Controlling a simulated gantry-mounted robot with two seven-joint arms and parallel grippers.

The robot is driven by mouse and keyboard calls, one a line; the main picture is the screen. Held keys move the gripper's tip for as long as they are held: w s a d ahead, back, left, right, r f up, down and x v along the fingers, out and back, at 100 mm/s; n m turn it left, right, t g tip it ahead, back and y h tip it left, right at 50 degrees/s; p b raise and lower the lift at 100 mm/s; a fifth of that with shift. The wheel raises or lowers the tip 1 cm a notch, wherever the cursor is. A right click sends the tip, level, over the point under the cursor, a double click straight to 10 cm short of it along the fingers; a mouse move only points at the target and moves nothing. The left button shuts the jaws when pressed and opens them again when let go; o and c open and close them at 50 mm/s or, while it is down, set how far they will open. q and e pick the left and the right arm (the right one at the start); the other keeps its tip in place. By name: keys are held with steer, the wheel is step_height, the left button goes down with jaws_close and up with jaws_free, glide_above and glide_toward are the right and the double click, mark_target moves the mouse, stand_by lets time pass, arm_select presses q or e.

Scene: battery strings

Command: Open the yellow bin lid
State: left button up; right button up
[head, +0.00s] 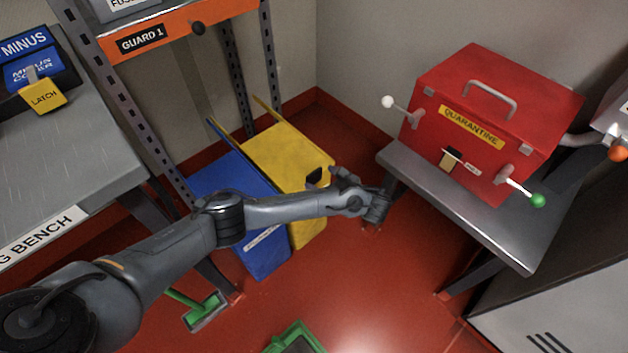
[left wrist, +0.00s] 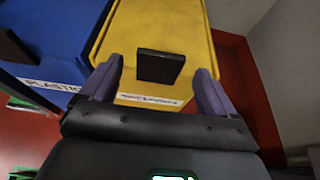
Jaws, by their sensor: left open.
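The yellow bin (head: 309,232) stands on the floor below the orange shelf frame. Its yellow lid (head: 283,153) lies flat and shut on top. A dark block-like handle (head: 316,177) sits near the lid's front edge; it also shows in the left wrist view (left wrist: 160,67). My left gripper (head: 335,174) is at the front of the bin, pointing at the handle. In the left wrist view its open fingers (left wrist: 160,72) are on either side of the handle, with gaps to both sides. My forearm hides part of the bin's front. My right gripper is not in view.
A blue bin (head: 265,255) stands directly left of the yellow one. A red quarantine box (head: 490,115) with levers sits on a grey table (head: 440,195) to the right. A grey bench (head: 60,160) is at left. Red floor is clear in front, except green-handled items (head: 293,338).

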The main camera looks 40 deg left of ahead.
mark_target(315, 176)
arm_select(q)
steer(key=shift+f+b+x, duration=0.25)
steer(key=shift+b+x, duration=0.55)
steer(key=shift+x, duration=0.3)
steer(key=shift+b+x, duration=0.65)
steer(key=shift+x, duration=0.6)
steer(key=shift+r, duration=0.25)
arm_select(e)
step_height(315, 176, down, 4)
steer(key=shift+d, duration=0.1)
